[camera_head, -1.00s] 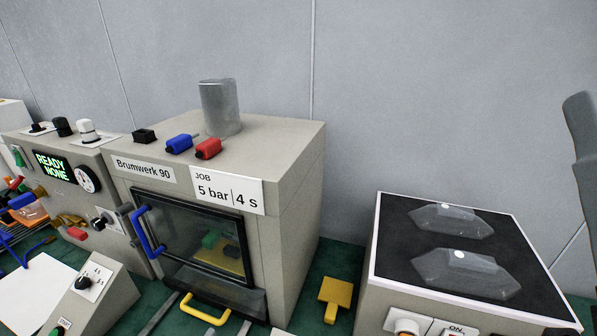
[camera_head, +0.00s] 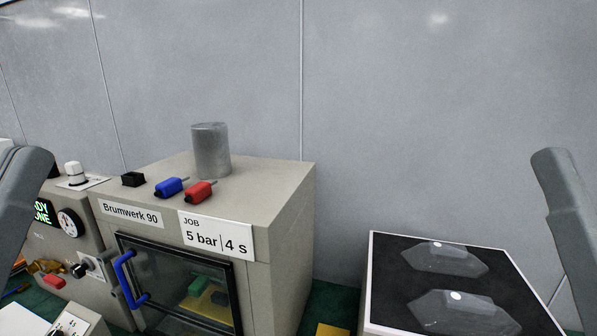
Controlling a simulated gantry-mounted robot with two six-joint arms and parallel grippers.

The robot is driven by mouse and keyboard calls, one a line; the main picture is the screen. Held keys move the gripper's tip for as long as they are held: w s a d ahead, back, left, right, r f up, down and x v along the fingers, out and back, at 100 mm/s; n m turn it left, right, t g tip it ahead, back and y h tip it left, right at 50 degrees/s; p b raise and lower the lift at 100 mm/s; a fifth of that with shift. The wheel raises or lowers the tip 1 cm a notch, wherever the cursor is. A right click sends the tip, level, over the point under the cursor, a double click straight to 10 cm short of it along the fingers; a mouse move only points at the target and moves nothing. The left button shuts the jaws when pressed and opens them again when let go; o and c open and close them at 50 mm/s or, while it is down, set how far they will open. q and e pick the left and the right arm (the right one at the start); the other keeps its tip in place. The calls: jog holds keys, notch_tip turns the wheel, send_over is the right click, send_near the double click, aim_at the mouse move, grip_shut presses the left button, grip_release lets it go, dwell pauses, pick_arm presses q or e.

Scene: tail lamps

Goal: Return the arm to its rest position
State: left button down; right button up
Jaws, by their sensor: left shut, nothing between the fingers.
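My left arm (camera_head: 22,190) is a grey link at the left edge of the head view, in front of the control panel. The fingers at its end are hard to make out; the left gripper is shut and empty, and I see it touching nothing. My right arm (camera_head: 565,205) is a grey link at the right edge, in front of the wall. Its gripper is out of view.
A beige oven-like cabinet (camera_head: 285,225) has a blue door handle (camera_head: 128,278), a grey cylinder (camera_head: 211,150) and blue (camera_head: 171,186) and red (camera_head: 199,192) parts on top. A black-topped unit (camera_head: 390,262) with clear covers stands right.

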notch_tip(320, 180, up, 36)
jog(key=p, duration=3.3)
notch_tip(320, 180, down, 6)
jog(key=b, duration=0.5)
jog(key=shift+b, duration=0.35)
jog(key=shift+f, duration=0.1)
